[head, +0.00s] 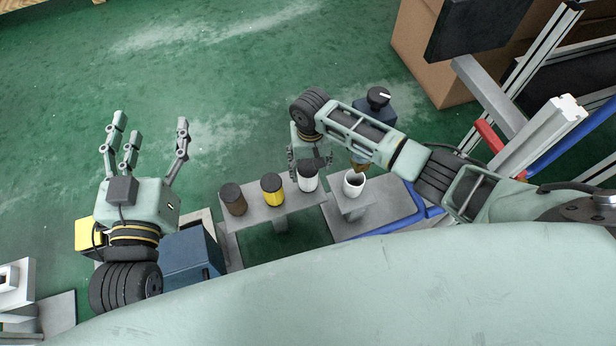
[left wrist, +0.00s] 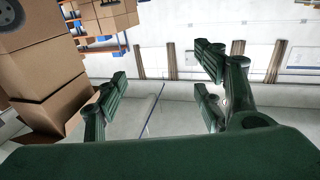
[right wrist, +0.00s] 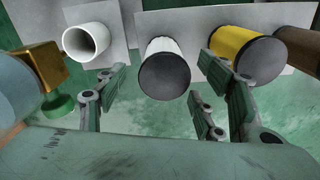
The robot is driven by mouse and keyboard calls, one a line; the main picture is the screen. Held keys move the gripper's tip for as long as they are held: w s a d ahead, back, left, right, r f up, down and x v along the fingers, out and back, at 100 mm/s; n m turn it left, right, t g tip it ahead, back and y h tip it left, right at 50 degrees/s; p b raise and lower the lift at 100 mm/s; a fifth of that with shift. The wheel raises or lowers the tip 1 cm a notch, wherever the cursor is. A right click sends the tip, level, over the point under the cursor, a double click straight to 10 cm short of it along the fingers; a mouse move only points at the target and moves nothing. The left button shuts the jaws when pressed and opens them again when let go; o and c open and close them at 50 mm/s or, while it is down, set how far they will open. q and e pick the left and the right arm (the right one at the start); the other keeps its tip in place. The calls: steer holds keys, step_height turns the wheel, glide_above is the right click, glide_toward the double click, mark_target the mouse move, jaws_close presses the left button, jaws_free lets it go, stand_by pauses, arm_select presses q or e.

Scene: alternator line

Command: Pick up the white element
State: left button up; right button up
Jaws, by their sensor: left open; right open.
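A white cylinder with a dark cap, the white element (head: 308,184), stands on a grey stand between a yellow cylinder (head: 273,197) and an open white cup (head: 354,190). My right gripper (head: 308,160) is open and empty at the white cylinder, partly overlapping its top in the head view. In the right wrist view the white cylinder (right wrist: 160,46) shows ahead, between the spread fingers, with its dark cap facing the camera; I see no finger closed on it. My left gripper (head: 150,130) is open and empty, raised at the left, away from the cylinders.
A brown cylinder (head: 234,204) stands left of the yellow one on the same grey stand (head: 291,203). A gold-coloured part (right wrist: 40,66) is close to the right gripper's fingers. A blue box (head: 190,257) is below my left arm.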

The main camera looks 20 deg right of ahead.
mark_target(309, 167)
step_height(309, 167, down, 3)
steer(key=shift+w+b, duration=0.1)
steer(key=shift+b, duration=0.65)
steer(key=shift+f, duration=0.1)
arm_select(q)
step_height(309, 167, up, 9)
steer(key=s+t+h, duration=0.1)
steer(key=s+t, duration=0.1)
steer(key=t, duration=0.3)
steer(key=shift+d+h, duration=0.35)
steer(key=shift+h, duration=0.05)
steer(key=shift+f, duration=0.1)
arm_select(e)
steer(key=shift+c, duration=0.7)
steer(key=c, duration=1.1)
